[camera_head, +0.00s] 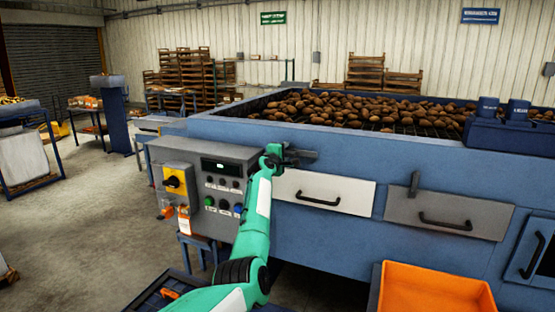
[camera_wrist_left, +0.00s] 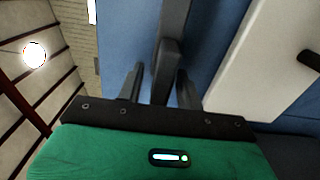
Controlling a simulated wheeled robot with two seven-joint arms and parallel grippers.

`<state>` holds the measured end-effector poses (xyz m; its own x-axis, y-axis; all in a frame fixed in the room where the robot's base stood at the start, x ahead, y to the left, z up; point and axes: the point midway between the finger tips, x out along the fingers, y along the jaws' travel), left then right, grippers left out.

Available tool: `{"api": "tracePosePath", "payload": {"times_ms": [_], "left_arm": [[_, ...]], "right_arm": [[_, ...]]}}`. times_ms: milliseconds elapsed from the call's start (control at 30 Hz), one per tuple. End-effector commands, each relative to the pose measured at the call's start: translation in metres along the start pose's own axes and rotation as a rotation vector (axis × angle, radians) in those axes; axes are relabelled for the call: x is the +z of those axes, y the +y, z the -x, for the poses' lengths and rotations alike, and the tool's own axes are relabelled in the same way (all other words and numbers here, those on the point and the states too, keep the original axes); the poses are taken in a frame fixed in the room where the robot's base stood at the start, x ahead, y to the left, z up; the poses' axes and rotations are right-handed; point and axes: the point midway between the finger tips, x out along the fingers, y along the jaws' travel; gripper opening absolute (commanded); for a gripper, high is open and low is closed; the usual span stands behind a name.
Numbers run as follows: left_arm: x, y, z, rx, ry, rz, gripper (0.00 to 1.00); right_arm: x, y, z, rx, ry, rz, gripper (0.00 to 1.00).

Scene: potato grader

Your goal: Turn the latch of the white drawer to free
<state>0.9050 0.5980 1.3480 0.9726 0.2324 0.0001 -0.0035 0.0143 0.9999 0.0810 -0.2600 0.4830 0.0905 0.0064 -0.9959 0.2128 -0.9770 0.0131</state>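The white drawer (camera_head: 335,192) is shut in the blue machine front, with a dark handle (camera_head: 318,201). It also shows at the right of the left wrist view (camera_wrist_left: 250,65). Its dark grey latch (camera_head: 303,154) is above the drawer's left end and looks roughly level, partly hidden by my gripper. My left gripper (camera_head: 285,156) is at the latch. In the left wrist view the latch (camera_wrist_left: 168,60) stands between the two fingers (camera_wrist_left: 160,88), which are apart, with a visible gap on the left side. My right gripper is not in view.
A grey drawer (camera_head: 450,212) with an upright latch (camera_head: 414,184) is to the right. A control box (camera_head: 205,175) with knobs stands left of my forearm. An orange crate (camera_head: 435,292) is at front right. Potatoes (camera_head: 360,107) lie on top of the machine. Open floor lies left.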

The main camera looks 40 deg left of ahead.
Motion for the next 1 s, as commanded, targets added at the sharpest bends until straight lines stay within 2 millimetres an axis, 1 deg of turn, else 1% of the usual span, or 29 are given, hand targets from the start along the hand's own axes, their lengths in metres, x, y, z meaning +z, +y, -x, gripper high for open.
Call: {"api": "tracePosePath", "payload": {"times_ms": [167,367,1000], "left_arm": [[0.001,-0.002,0.013,0.001,-0.001,-0.002,0.36],[0.001,-0.003,0.036,0.002,0.000,0.000,0.36],[-0.001,-0.003,0.119,0.001,0.001,0.001,0.36]], "right_arm": [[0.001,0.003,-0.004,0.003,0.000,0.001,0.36],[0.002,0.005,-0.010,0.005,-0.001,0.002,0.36],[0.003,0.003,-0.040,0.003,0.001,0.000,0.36]]}}
